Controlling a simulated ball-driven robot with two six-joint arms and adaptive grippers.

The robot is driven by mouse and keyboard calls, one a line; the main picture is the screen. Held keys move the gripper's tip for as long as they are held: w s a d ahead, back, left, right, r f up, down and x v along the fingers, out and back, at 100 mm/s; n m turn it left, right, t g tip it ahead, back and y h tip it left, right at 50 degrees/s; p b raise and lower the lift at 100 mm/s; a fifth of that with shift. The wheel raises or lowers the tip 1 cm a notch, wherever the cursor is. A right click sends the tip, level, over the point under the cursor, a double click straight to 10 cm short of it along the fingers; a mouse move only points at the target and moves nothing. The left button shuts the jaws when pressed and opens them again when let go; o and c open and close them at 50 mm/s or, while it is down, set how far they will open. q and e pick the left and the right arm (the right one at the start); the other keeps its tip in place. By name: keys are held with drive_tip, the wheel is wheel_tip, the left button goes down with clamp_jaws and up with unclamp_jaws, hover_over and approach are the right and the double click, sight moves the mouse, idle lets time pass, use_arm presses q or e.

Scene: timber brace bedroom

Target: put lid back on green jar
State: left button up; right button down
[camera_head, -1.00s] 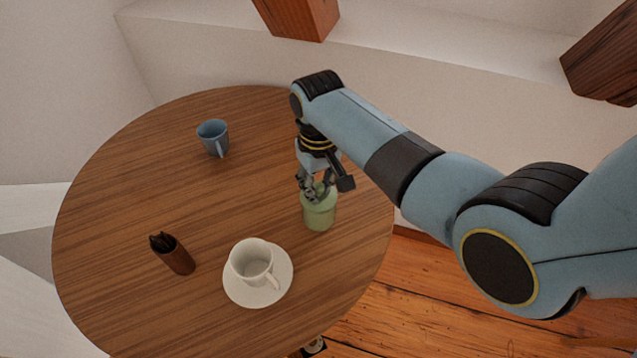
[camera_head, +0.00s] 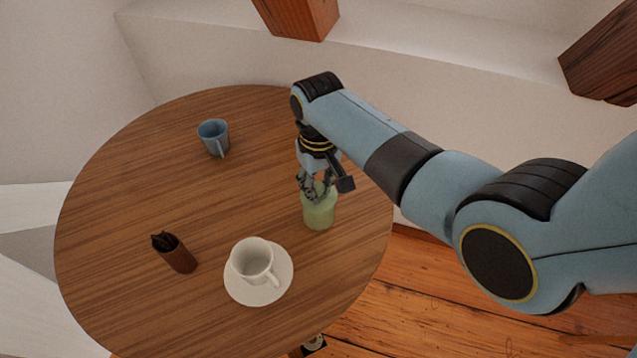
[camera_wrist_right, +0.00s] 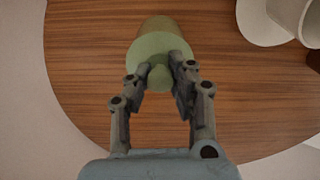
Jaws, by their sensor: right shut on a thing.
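The green jar (camera_head: 319,212) stands upright near the right edge of the round wooden table. My right gripper (camera_head: 318,194) is directly over it, with its fingers at the jar's top. In the right wrist view, the pale green lid (camera_wrist_right: 158,49) shows as a disc with a round knob (camera_wrist_right: 160,77). The fingers of my right gripper (camera_wrist_right: 163,78) are shut on that knob. The lid lies at the jar's mouth and covers it from this angle. I cannot tell whether it is fully seated. The jar's body (camera_wrist_right: 157,23) shows just beyond the lid. My left gripper is not in view.
A white cup (camera_head: 253,260) on a saucer (camera_head: 246,297) stands close to the jar, toward the lower left. A blue mug (camera_head: 213,138) stands at the back. The table's middle (camera_head: 210,205) is clear.

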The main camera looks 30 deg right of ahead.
idle(0.7)
drive_tip(key=shift+f+p, duration=0.15)
drive_tip(key=shift+p, duration=0.25)
idle(0.5)
idle(0.6)
drive_tip(key=c, duration=0.6)
unclamp_jaws()
drive_tip(key=shift+c, duration=0.2)
